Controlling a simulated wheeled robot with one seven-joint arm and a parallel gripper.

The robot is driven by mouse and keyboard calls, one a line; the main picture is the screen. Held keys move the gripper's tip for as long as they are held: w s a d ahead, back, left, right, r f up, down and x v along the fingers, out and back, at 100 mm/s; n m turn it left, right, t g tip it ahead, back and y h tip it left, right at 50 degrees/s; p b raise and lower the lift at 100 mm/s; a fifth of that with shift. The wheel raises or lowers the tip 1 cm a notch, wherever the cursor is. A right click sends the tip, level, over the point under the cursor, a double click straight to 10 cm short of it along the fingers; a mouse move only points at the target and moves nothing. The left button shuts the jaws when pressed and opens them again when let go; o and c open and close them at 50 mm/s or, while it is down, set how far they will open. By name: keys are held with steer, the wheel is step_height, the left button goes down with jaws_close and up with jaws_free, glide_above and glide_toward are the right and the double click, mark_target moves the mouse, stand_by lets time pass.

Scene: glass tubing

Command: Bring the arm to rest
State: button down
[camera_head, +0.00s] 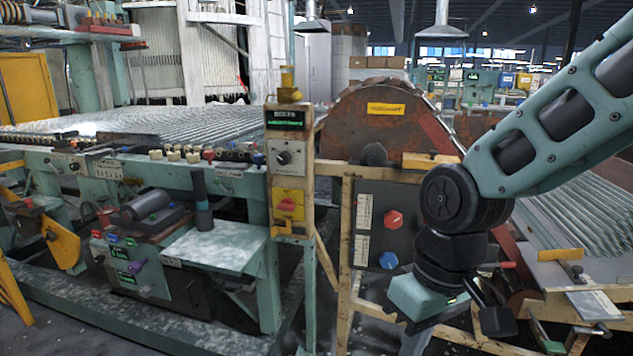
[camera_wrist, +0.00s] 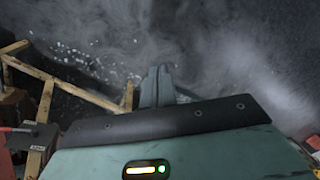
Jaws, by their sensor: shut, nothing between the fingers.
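My arm comes in from the right of the head view and bends down at a dark wrist joint. My gripper (camera_head: 414,345) hangs below it, pointing down at the lower edge of the picture, in front of the yellow-framed machine. In the wrist view my gripper (camera_wrist: 157,80) shows two grey-teal fingers closed together, with nothing between them. Below the fingers is a dark, littered floor (camera_wrist: 110,50).
A control post (camera_head: 289,175) and a glass-tube machine bench (camera_head: 215,250) stand to the left. A rusty drum housing (camera_head: 360,125) is behind my wrist. Glass tubes (camera_head: 585,215) lie on a rack at right. Yellow frame bars (camera_wrist: 70,88) show left of the fingers.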

steer(key=s+d+n+h, duration=0.1)
steer(key=s+d+n, duration=0.1)
steer(key=s, duration=0.9)
step_height(320, 180, up, 14)
steer(key=p, duration=1.3)
steer(key=shift+a+f+t, duration=0.2)
steer(key=shift+a+t, duration=0.05)
steer(key=shift+t, duration=0.05)
